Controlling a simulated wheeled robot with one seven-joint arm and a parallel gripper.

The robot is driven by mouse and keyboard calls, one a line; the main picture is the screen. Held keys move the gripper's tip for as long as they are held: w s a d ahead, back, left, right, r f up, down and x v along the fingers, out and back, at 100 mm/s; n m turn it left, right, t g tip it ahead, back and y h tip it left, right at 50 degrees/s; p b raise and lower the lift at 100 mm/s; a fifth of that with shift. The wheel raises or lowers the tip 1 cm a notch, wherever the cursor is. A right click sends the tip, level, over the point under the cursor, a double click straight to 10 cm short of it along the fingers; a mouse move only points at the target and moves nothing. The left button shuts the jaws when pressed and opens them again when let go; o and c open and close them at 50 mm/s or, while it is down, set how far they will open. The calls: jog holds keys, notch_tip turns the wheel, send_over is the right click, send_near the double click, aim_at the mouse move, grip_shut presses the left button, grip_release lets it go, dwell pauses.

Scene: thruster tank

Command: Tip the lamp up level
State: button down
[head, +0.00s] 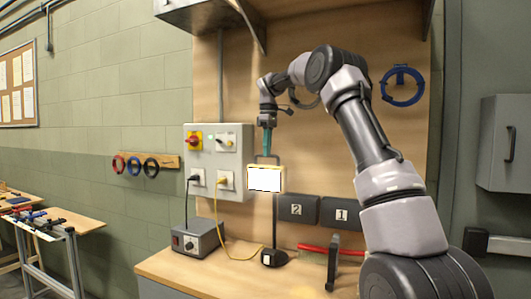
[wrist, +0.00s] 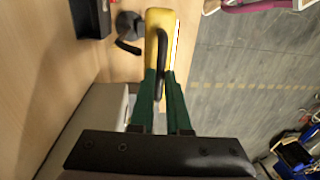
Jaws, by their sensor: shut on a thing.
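The lamp (head: 265,179) has a bright white face in a yellow frame, turned towards the head camera. It sits on a thin dark stem above a black base (head: 274,258) on the bench. In the head view its frame looks nearly square-on; its exact tilt is hard to judge. My gripper (head: 267,151) comes down from above with teal fingers shut on the lamp's dark handle. In the wrist view the fingers (wrist: 163,82) close around the handle (wrist: 161,60), and the yellow housing (wrist: 158,20) lies just beyond, with a bright strip along its right edge.
A grey control panel (head: 238,147) is close left of the lamp. A yellow cable (head: 228,235) runs from it past a grey box (head: 198,240). Dark bins (head: 297,209) and a red tube (head: 316,249) are to the right. A shelf (head: 200,14) hangs overhead.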

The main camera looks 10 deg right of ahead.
jog(key=shift+w+d+f, duration=0.15)
jog(key=shift+w+d, duration=0.35)
jog(key=shift+d, duration=0.3)
jog(key=c, duration=0.9)
grip_release()
jog(key=shift+w, duration=0.25)
jog(key=shift+s+a, duration=0.15)
jog(key=shift+a, duration=0.1)
jog(key=shift+w+d+r, duration=0.1)
jog(key=shift+w+r, duration=0.05)
jog(key=shift+r, duration=1.65)
jog(key=shift+w+d+r, duration=0.1)
jog(key=shift+r, duration=1.65)
jog(key=shift+w+d+r, duration=0.1)
jog(key=shift+w+r, duration=0.05)
jog(key=shift+r, duration=1.65)
